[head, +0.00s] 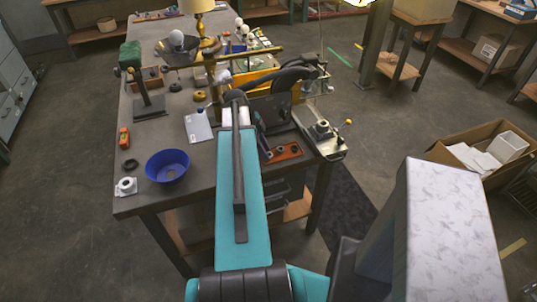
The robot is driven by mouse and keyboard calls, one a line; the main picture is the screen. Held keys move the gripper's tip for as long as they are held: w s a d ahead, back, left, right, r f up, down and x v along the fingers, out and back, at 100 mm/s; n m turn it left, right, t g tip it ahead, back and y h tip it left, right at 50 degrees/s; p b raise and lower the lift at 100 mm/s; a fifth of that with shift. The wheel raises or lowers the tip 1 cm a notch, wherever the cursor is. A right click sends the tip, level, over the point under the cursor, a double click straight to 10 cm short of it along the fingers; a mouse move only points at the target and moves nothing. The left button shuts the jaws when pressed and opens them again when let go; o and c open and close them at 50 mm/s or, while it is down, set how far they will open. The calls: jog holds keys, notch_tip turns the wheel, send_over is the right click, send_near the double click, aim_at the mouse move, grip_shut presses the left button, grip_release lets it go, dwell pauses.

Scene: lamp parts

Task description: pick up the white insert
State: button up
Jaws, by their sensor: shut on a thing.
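My arm reaches from the bottom of the head view over the table. Its far end merges with dark parts among the clutter at the table's middle. I cannot make out the fingertips of my gripper or what is between them. A small white piece with a dark round hole (126,187) stands at the table's near left corner, apart from my arm. A small pale object (223,77) shows just beyond the end of my arm's teal link. I cannot tell whether either one is the white insert.
A blue bowl (167,166) sits on the table's near left part. A pale card (198,126), an orange item (124,138) and a dark stand (149,102) lie beyond it. A brass lamp (206,35) stands farther back. A cardboard box (452,152) is at the right.

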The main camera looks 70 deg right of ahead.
aim_at(271, 154)
jog(key=shift+r, duration=0.2)
jog(key=shift+r+b, duration=0.9)
jog(key=shift+r, duration=0.5)
jog(key=s+a+b, duration=0.5)
jog(key=s+b, duration=0.2)
jog(key=s, duration=0.2)
jog(key=shift+a+r+b, duration=0.3)
jog(key=shift+a+r, duration=0.1)
jog(key=s+a+b, duration=0.1)
jog(key=b, duration=0.6)
jog(key=shift+s+r+b, duration=0.1)
jog(key=shift+b, duration=0.25)
jog(key=b, duration=0.3)
jog(key=shift+s+a+r+b, duration=0.1)
jog(key=shift+s+a+b, duration=0.25)
jog(key=shift+s+a+r, duration=0.2)
jog(key=shift+s+a, duration=0.15)
jog(key=shift+s, duration=0.2)
jog(key=shift+s+a+r, duration=0.15)
jog(key=shift+s+a, duration=0.2)
jog(key=shift+s, duration=0.2)
